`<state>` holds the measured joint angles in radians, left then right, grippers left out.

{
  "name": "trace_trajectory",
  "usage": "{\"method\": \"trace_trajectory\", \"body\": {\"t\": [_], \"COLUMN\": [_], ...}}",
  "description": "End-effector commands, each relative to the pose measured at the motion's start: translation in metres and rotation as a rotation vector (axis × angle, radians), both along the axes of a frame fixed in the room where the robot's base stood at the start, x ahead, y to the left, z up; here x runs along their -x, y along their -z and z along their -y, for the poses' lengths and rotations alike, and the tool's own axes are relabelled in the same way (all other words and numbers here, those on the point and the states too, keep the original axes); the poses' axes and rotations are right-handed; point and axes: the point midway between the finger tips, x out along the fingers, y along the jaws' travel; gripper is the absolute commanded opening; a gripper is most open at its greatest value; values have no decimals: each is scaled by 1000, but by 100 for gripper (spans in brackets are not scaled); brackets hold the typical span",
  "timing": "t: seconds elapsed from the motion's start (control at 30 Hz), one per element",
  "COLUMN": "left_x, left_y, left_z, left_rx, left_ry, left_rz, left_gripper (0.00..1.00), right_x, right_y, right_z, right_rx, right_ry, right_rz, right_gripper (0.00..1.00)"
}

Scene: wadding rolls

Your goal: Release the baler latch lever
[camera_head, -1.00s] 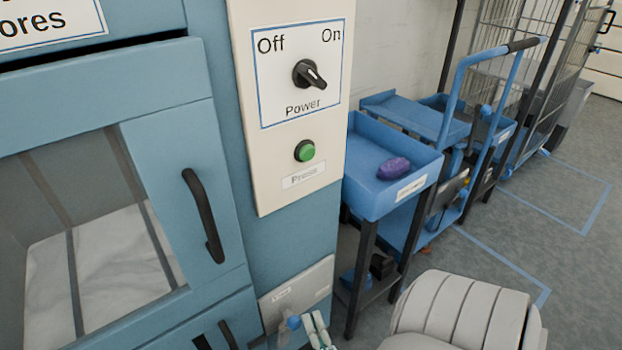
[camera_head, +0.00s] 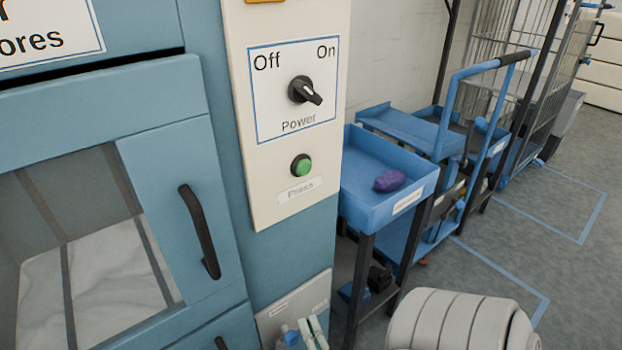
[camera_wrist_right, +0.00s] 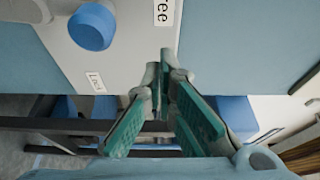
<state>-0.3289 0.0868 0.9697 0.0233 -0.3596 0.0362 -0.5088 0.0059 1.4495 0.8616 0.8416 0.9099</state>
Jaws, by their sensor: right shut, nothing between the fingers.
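The latch plate (camera_head: 312,293) is a pale panel low on the baler's front corner, at the bottom of the head view. The latch lever's blue knob (camera_head: 290,336) shows there, partly cut off. In the right wrist view the blue knob (camera_wrist_right: 92,28) is at upper left, near the labels reading "Free" (camera_wrist_right: 165,10) and "Lock" (camera_wrist_right: 97,82). My right gripper (camera_wrist_right: 162,85), with green finger pads, is shut and empty, to the right of the knob and apart from it in the picture. It also shows at the head view's bottom edge (camera_head: 315,328). My left gripper is out of view.
The baler door's black handle (camera_head: 199,231) and the Off/On power switch (camera_head: 304,90) are above the latch plate. A blue tray trolley (camera_head: 365,205) with a purple item (camera_head: 390,180) stands to the right.

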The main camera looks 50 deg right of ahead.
Motion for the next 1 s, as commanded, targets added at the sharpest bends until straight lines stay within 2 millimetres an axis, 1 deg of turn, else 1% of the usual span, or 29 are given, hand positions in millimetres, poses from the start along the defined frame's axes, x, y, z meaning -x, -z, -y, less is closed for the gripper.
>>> {"method": "trace_trajectory", "body": {"t": [0.03, 0.1, 0.2, 0.3, 0.43, 1.0], "left_x": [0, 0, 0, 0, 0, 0], "left_y": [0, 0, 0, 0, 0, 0], "left_z": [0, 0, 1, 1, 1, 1], "left_rx": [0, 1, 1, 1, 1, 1], "left_ry": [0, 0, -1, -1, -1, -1], "left_rz": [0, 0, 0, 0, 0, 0], "left_gripper": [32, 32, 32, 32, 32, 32], "right_x": [1, 1, 1, 1, 1, 0], "right_y": [-11, -24, -39, -47, -49, -49], "right_z": [0, 0, 1, 0, 1, 0], "right_rx": [-1, -2, 0, 0, 0, 0], "right_ry": [1, 1, 2, 1, 1, 1], "right_rz": [3, 1, 0, -1, -1, -1], "right_gripper": [0, 0, 0, 0, 0, 0]}}
